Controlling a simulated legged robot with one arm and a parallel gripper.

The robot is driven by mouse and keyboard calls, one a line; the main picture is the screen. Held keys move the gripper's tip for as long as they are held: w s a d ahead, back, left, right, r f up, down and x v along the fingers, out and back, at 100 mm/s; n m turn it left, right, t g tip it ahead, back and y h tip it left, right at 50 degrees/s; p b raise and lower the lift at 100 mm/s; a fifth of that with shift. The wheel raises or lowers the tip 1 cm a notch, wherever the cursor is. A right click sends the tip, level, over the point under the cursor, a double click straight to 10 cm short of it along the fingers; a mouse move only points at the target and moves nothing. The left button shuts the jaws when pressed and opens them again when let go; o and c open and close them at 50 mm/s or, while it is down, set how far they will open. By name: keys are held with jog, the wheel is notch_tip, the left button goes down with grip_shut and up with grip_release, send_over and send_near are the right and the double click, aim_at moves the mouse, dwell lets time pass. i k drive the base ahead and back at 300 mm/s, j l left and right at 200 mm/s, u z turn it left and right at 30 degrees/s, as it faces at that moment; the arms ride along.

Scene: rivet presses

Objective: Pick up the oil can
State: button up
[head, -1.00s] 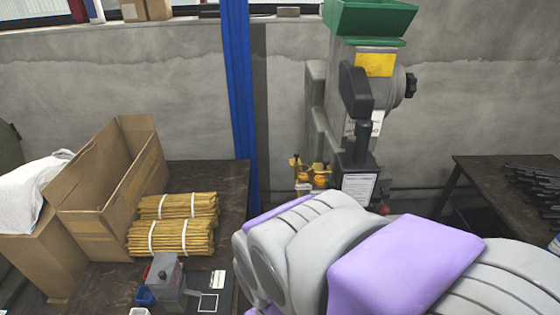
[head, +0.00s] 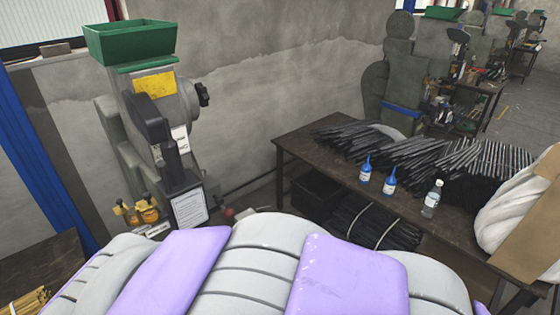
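Two small blue bottles with thin pointed spouts and white labels, which look like oil cans, stand upright near the front edge of the dark table (head: 303,137). One blue bottle (head: 366,170) is a little left of the other blue bottle (head: 390,181). I cannot tell which of them is the oil can. My grey and purple arm fills the bottom of the view, in front of the table. My gripper is not in the picture, so its state is hidden.
A clear bottle (head: 432,199) stands right of the blue ones, near a white sack (head: 505,212). Piles of dark rods (head: 470,165) cover the table behind. A riveting press with a green hopper (head: 128,42) stands at left. The table's left end is bare.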

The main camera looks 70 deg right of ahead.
aim_at(366, 170)
jog(key=z, duration=3.2)
jog(key=i+l, duration=0.2)
jog(key=i, duration=0.2)
